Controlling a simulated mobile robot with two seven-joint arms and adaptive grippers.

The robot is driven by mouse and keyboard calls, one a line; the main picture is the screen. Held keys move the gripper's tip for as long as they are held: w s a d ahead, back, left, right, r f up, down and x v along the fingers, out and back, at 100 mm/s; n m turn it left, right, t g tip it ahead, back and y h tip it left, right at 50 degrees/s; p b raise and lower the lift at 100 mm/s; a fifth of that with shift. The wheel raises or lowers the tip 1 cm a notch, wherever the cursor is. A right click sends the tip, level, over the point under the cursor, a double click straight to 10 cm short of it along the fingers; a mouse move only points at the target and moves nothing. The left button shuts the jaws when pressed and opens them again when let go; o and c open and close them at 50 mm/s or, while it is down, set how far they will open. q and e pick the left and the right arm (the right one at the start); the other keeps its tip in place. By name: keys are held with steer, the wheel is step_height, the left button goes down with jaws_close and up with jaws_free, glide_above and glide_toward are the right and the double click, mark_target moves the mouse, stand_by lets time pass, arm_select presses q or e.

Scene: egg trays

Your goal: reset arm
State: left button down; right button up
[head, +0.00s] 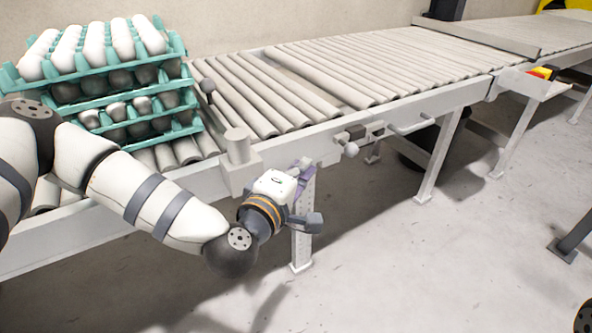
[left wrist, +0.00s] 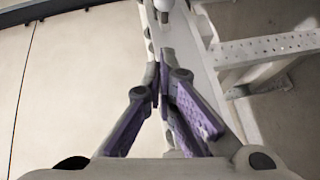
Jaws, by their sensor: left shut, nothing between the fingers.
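My left arm reaches in from the left in the head view. My left gripper (head: 302,172) is in front of the conveyor's near side rail, beside a leg of the conveyor. In the left wrist view its purple-padded fingers (left wrist: 162,70) are together, with nothing between them. My right gripper is not in view; only a small dark round part shows at the lower right corner of the head view.
Stacked teal egg trays (head: 85,67) with white eggs stand on the roller conveyor (head: 300,85) at the left. The rollers right of the stack are empty. A red and yellow switch (head: 542,73) sits at the right. The floor (head: 420,260) in front is clear.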

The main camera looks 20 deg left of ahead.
arm_select(q)
steer(key=shift+s, duration=0.75)
steer(key=shift+a, duration=0.1)
steer(key=s+d+f+m+g+h+p, duration=0.35)
steer(key=s+d+f+m+g, duration=0.35)
steer(key=s+f, duration=0.55)
steer(key=s+f+m+g+p, duration=0.1)
steer(key=s+f+m+g, duration=0.15)
steer(key=s, duration=0.55)
steer(key=s+f+m+g, duration=0.1)
steer(key=s+f+g, duration=0.2)
steer(key=s, duration=0.5)
steer(key=s+a+m+g+y+p, duration=0.1)
steer(key=s+a+m+g+y, duration=0.1)
steer(key=s+a, duration=0.4)
steer(key=s+a+m+g+y+p, duration=0.1)
steer(key=s+a+g, duration=0.3)
steer(key=s, duration=0.7)
steer(key=a+m+y, duration=0.1)
steer(key=a, duration=0.1)
steer(key=shift+s+a+r+m+y, duration=0.25)
steer(key=shift+s+a+m+y, duration=0.1)
steer(key=shift+a, duration=0.05)
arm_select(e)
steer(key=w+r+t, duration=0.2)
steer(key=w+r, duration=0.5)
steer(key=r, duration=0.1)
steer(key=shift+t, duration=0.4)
